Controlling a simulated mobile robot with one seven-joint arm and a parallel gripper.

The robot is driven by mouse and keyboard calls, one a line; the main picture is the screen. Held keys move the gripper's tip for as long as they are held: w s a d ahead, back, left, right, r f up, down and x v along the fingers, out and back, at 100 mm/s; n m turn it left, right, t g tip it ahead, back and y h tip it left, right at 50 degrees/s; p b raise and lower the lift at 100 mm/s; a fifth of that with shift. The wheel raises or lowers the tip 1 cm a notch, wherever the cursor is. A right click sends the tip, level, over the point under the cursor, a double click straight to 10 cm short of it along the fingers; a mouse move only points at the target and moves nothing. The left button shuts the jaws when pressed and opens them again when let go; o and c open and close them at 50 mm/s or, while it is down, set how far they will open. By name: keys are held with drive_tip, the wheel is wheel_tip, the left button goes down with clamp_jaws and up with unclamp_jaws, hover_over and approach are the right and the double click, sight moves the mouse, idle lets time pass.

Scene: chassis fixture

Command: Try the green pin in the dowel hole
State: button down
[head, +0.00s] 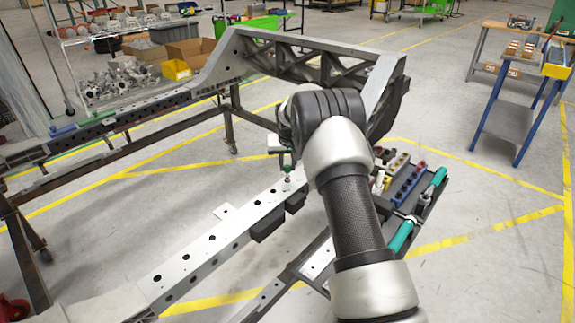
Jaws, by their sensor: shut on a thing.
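My gripper (286,160) is partly hidden behind my wrist and arm, low over the far part of a pale chassis rail (222,238). It is shut on a small pin with a green part (287,177), which hangs upright below the fingers. The pin's lower end is at or just above the rail's top face; I cannot tell whether it is in a hole. Several dark round holes run along the rail, one of them nearer me than the pin (238,227). I cannot tell which one is the dowel hole.
Black blocks (267,225) are fixed to the rail's right side. A tool tray (409,190) with teal-handled items stands right of my arm. The large grey frame (300,45) rises behind. A blue-legged bench (510,110) stands at the far right, with open floor before it.

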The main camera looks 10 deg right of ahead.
drive_tip(key=c, duration=1.4)
unclamp_jaws()
drive_tip(key=shift+c, duration=0.2)
drive_tip(key=shift+r, duration=0.1)
wheel_tip(320, 180, up, 9)
drive_tip(key=p, duration=0.5)
